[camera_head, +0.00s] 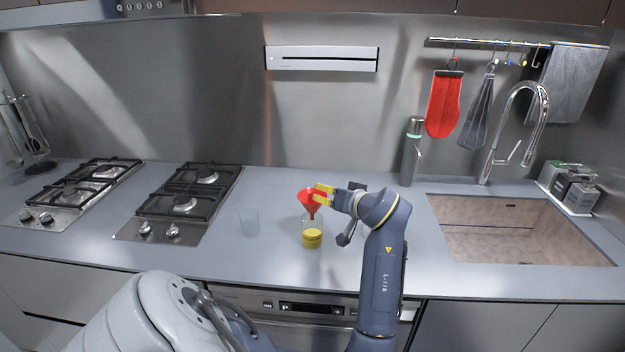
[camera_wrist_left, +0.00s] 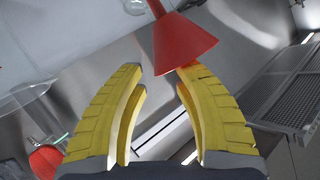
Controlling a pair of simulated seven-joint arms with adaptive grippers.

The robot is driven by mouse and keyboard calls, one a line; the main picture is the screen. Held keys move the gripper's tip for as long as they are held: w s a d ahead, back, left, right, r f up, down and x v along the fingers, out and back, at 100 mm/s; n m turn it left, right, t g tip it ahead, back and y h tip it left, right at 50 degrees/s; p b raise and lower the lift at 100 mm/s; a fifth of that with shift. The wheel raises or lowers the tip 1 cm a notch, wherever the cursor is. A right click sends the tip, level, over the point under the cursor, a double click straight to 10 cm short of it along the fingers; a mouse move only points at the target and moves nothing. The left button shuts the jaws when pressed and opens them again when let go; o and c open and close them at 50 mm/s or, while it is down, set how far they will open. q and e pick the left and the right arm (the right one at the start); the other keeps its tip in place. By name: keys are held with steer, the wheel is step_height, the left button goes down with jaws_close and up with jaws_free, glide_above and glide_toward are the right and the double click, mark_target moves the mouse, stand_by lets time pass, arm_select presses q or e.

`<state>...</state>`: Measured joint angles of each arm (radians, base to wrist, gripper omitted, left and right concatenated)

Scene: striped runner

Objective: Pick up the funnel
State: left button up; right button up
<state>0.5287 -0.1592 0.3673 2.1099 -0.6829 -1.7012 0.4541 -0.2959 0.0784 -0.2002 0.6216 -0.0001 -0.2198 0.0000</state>
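The red funnel (camera_head: 309,200) stands wide end up, its spout pointing down at a clear glass (camera_head: 303,224) with yellow contents (camera_head: 312,238). I cannot tell whether the spout is inside the glass. My left gripper (camera_head: 322,192), with yellow fingers, is at the right side of the funnel's wide part. In the left wrist view, its fingers (camera_wrist_left: 160,78) are apart with nothing clamped between them. The funnel (camera_wrist_left: 182,48) shows just past the fingertips, its rim overlapping the right one in the picture; contact is unclear. My right gripper is not in view.
Two gas hobs (camera_head: 186,203) are further left. A sink (camera_head: 515,225) is at the right, and a grey-green bottle (camera_head: 411,150) stands by the back wall. The counter (camera_head: 270,260) in front is clear.

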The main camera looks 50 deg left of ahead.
mark_target(322, 192)
arm_select(q)
steer(key=shift+x, duration=1.65)
jaws_close()
